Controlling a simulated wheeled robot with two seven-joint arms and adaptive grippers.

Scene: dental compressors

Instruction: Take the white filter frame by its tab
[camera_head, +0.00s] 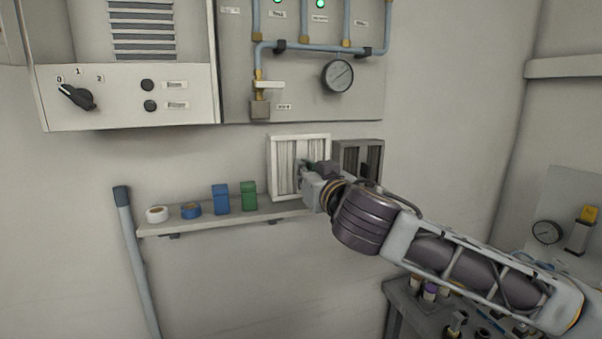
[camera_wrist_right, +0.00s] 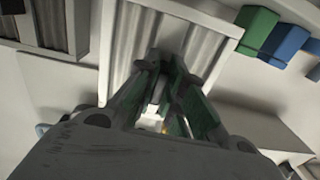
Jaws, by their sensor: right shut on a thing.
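The white filter frame (camera_head: 285,168) stands upright at the right end of the wall shelf, with pale pleats inside its rim. It also fills the upper middle of the right wrist view (camera_wrist_right: 222,22). My right gripper (camera_head: 312,172) is in front of the frame's lower right part. In the right wrist view its fingers (camera_wrist_right: 165,88) are closed together at the frame's front, over the tab, which they mostly hide. My left gripper is in neither view.
A grey filter frame (camera_head: 372,150) stands just right of the white one. The shelf (camera_head: 225,219) also holds a white tape roll (camera_head: 157,214), a blue roll (camera_head: 191,210), a blue box (camera_head: 221,198) and a green box (camera_head: 249,195). A gauge panel (camera_head: 235,75) hangs above.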

